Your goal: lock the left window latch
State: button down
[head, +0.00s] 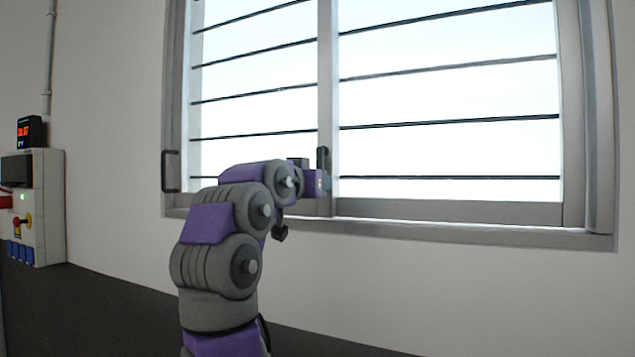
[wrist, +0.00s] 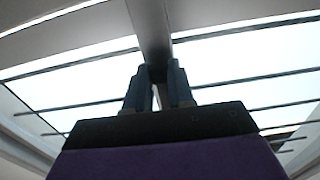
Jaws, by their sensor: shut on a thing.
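A dark upright latch (head: 323,158) is on the middle post of the window (head: 327,90). A second dark handle (head: 171,171), shaped like a bracket, is on the left frame post and apart from my arm. My gripper (head: 324,184) is at the middle post, at the lower part of the latch there. In the wrist view my gripper (wrist: 159,78) has its two dark fingers close around a small dark piece (wrist: 156,73) in front of the post. The fingers hide most of that piece, so the latch's exact position is unclear.
Dark horizontal bars (head: 450,72) cross behind the bright panes. The grey sill (head: 430,232) runs under the window. The wall below the sill is bare.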

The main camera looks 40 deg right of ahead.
jog(key=shift+w+f, duration=0.2)
jog(key=c, duration=1.3)
grip_release()
jog(key=o, duration=0.3)
jog(key=shift+w+a, duration=0.15)
jog(key=shift+w, duration=0.05)
jog(key=shift+o, duration=0.2)
jog(key=shift+s+r, duration=0.1)
jog(key=shift+s, duration=0.1)
jog(key=b+v, duration=0.1)
jog(key=v, duration=1.6)
jog(key=shift+a+b, duration=0.2)
jog(key=shift+b, duration=0.1)
jog(key=shift+w, duration=0.15)
